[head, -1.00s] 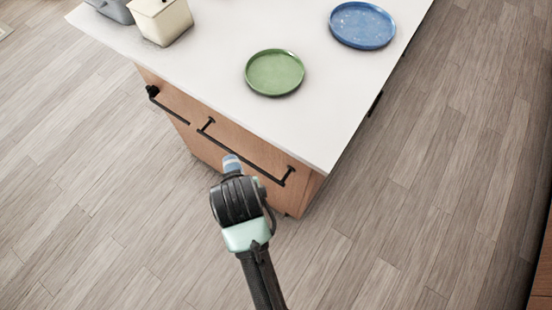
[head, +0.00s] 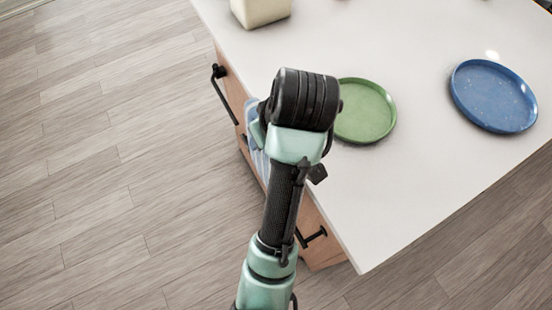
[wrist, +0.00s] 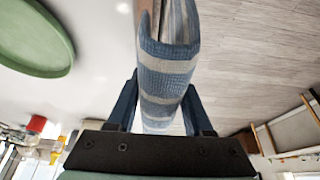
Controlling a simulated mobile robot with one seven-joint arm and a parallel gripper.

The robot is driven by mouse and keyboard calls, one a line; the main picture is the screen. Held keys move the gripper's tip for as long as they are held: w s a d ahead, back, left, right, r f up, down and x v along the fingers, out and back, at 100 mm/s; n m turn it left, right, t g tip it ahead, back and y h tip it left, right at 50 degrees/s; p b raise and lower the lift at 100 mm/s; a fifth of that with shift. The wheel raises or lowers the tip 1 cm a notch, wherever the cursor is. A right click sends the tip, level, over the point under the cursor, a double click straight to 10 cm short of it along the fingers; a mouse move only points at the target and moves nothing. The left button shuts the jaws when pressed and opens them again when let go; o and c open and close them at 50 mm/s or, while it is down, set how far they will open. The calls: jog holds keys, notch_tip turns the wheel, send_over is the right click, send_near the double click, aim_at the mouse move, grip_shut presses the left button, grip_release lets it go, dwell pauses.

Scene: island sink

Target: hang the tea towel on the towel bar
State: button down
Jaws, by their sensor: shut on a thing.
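The tea towel (wrist: 167,75), striped blue and beige, is between the two fingers of my gripper (wrist: 160,100) in the wrist view. My gripper is shut on it. In the head view a pale blue strip of the towel (head: 257,160) shows left of my arm, beside the wooden island front. The right end of the black towel bar (head: 312,237) shows on that front below the counter edge. The rest of the bar is hidden behind my arm and the towel. I cannot tell whether the towel touches the bar.
A green plate (head: 366,112) and a blue plate (head: 494,97) lie on the white counter (head: 400,190). A cream container (head: 262,10) stands at the back. Another black bar (head: 225,95) is further left on the island front. The floor (head: 100,170) at left is clear.

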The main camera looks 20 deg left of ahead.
jog(key=shift+s, duration=0.15)
notch_tip(320, 180, down, 28)
jog(key=b, duration=0.5)
jog(key=shift+r, duration=0.25)
jog(key=shift+f, duration=0.1)
jog(key=shift+f+b, duration=0.25)
jog(key=shift+b, duration=0.15)
jog(key=shift+c, duration=1.5)
grip_release()
jog(key=shift+r, duration=0.1)
